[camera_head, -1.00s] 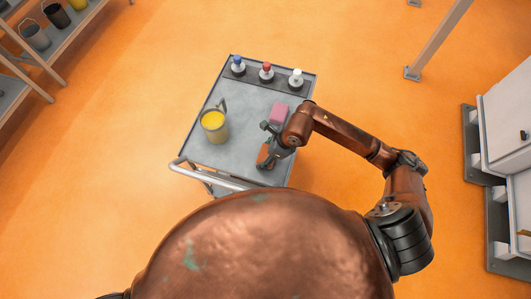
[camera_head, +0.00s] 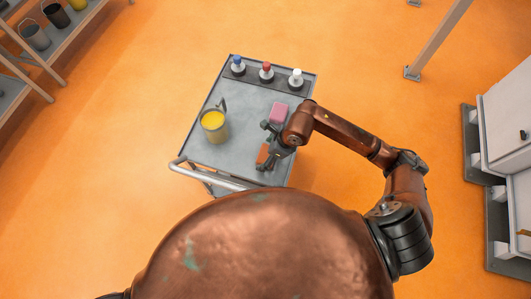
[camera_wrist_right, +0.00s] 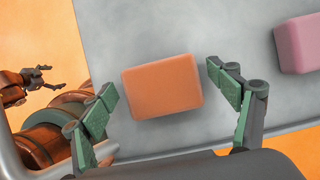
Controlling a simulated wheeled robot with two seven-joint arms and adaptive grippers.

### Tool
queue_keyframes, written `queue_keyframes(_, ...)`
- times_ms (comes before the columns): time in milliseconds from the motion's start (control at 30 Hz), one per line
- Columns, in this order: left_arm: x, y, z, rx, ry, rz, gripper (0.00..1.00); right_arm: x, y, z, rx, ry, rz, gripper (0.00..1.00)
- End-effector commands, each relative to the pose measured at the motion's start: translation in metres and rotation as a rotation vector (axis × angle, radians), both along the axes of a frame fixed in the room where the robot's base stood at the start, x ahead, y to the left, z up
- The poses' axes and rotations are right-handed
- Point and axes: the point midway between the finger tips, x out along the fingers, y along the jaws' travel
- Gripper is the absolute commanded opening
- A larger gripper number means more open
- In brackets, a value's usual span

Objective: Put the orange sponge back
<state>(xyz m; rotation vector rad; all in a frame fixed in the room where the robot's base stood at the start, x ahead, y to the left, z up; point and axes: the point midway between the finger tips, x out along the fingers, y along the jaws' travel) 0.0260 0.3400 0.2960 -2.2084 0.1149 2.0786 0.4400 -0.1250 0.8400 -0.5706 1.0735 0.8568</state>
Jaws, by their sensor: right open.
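The orange sponge (camera_wrist_right: 162,86) lies flat on the grey cart top (camera_wrist_right: 200,25), and its orange edge also shows in the head view (camera_head: 262,153), partly hidden by my right gripper. My right gripper (camera_head: 265,146) is open above the sponge. In the right wrist view the fingers of my right gripper (camera_wrist_right: 160,85) stand apart on either side of the sponge, with a gap on each side. My left gripper (camera_wrist_right: 42,78) shows at the left of the wrist view, its fingers spread and empty, away from the sponge.
A pink sponge (camera_head: 278,113) lies farther up the cart. A container with yellow contents (camera_head: 214,122) stands on its left side. Bottles with blue, red (camera_head: 266,71) and white tops stand in a dark strip at the back. A handle rail (camera_head: 215,177) runs along the near edge.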

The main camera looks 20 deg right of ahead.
Motion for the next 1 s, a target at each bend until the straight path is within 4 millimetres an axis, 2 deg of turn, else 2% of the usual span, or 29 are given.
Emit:
queue_keyframes(300, 0.001, 0.000, 0.003, 0.000, -0.001, 0.000, 0.82, -0.012, -0.021, 0.059, -0.004, -0.006, 0.000, 0.82)
queue_keyframes(500, 0.001, 0.000, 0.004, 0.000, -0.001, 0.000, 0.82, -0.020, -0.032, 0.091, -0.003, -0.005, 0.001, 0.82)
queue_keyframes(700, 0.000, 0.000, 0.005, 0.000, 0.000, 0.000, 0.82, -0.025, -0.037, 0.106, 0.000, -0.002, 0.000, 0.82)
queue_keyframes(1000, 0.000, 0.000, 0.005, 0.000, 0.000, 0.000, 0.82, -0.025, -0.037, 0.107, -0.001, -0.001, 0.000, 0.82)
